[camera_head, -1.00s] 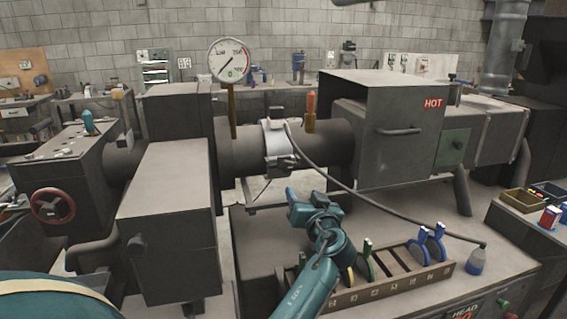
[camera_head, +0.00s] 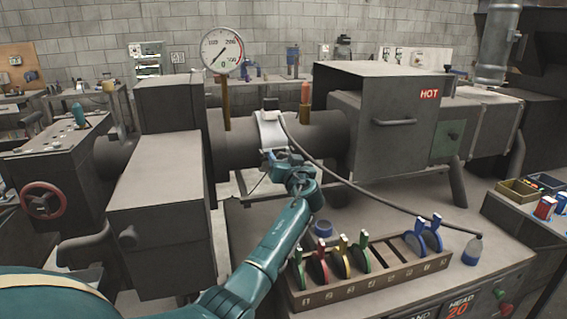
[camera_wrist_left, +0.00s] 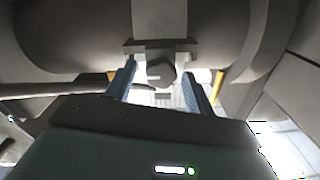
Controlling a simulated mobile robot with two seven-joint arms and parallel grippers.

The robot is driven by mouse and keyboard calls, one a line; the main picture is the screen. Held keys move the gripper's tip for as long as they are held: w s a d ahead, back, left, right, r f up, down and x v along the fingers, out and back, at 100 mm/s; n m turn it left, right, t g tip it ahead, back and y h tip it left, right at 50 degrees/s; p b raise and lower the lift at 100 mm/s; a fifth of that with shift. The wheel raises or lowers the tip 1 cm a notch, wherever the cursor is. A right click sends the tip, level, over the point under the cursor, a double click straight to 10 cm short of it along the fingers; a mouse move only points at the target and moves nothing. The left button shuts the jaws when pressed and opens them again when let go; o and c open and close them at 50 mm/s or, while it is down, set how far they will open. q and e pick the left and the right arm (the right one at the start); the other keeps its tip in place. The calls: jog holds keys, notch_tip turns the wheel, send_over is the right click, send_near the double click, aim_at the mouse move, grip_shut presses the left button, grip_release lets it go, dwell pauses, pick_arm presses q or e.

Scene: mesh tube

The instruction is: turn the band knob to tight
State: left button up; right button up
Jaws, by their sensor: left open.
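A light metal band (camera_head: 272,132) wraps around the dark horizontal tube (camera_head: 235,140). In the left wrist view, the underside of the band shows a grey faceted knob (camera_wrist_left: 161,73) hanging from a bracket (camera_wrist_left: 158,48). My left gripper (camera_head: 274,160) is just below the band in the head view. In the left wrist view, its two blue fingers (camera_wrist_left: 160,86) are open, one on each side of the knob, with visible gaps. The head view hides the knob behind or among the fingers. My right gripper is not in view.
A slotted rack (camera_head: 375,285) with several coloured pieces stands in front. A dial gauge (camera_head: 222,51) and the hot box (camera_head: 375,120) flank the band.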

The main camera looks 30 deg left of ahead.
pick_arm(q)
jog(key=shift+w+a, duration=0.1)
jog(key=shift+a, duration=0.1)
jog(key=c, duration=1)
jog(key=shift+o, duration=0.2)
jog(key=shift+d+m+b, duration=0.1)
jog(key=shift+m+b, duration=0.7)
jog(key=shift+m, duration=2.6)
jog(key=shift+f, duration=0.1)
